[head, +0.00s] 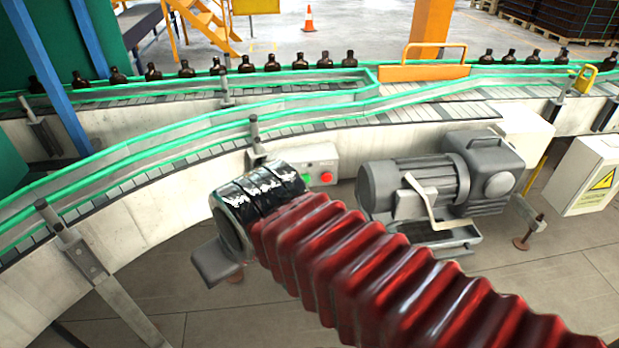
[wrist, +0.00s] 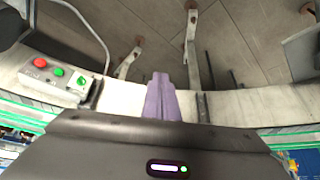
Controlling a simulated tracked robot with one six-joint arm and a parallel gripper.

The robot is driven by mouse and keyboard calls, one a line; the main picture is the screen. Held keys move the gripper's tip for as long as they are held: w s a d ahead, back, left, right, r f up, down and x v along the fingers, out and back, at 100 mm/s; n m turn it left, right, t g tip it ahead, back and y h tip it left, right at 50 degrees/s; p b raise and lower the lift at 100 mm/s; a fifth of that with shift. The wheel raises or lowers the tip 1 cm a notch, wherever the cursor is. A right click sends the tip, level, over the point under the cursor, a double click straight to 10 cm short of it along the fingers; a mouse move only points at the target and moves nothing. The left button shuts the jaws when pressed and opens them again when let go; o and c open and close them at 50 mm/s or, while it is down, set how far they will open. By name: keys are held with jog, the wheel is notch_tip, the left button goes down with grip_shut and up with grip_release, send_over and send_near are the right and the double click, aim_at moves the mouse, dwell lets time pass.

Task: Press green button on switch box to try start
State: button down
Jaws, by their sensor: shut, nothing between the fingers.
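The switch box (head: 321,159) is a small pale box on the side of the conveyor, just beyond my arm in the head view. Its red button (head: 326,178) and green button (head: 306,178) show there. In the wrist view the box (wrist: 50,84) is at the left, with the red button (wrist: 40,62), a green button (wrist: 58,72) beside it and another small green part (wrist: 81,80) toward its right end. My gripper (wrist: 160,78) shows as purple fingers, shut and empty, to the right of the box and apart from it. My arm hides the fingers in the head view.
A grey motor (head: 415,188) stands right of the box. The curved conveyor (head: 190,160) with green rails runs behind my arm. Dark bottles (head: 272,63) line the far belt. A white cabinet (head: 585,175) with a yellow warning sign is at the right.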

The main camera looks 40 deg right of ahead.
dwell(0.3)
jog(key=w+d+f+m+t+y, duration=0.1)
jog(key=w+d+f+m+y, duration=0.3)
jog(key=m, duration=0.6)
jog(key=w+d+f+m+y, duration=0.2)
jog(key=w+f+m, duration=0.35)
jog(key=m, duration=0.45)
jog(key=d+f+m+t+h, duration=0.2)
jog(key=d+f+m+t, duration=0.1)
jog(key=d+m, duration=0.6)
jog(key=w+d+f+m+t+h, duration=0.1)
jog(key=d+f+m+t+h, duration=0.1)
jog(key=d+m, duration=0.7)
jog(key=d+f+h, duration=0.1)
jog(key=d+f, duration=0.1)
jog(key=d, duration=0.3)
jog(key=shift+w+d+f+t, duration=0.25)
jog(key=shift+w+f+t, duration=0.05)
jog(key=shift+t, duration=0.1)
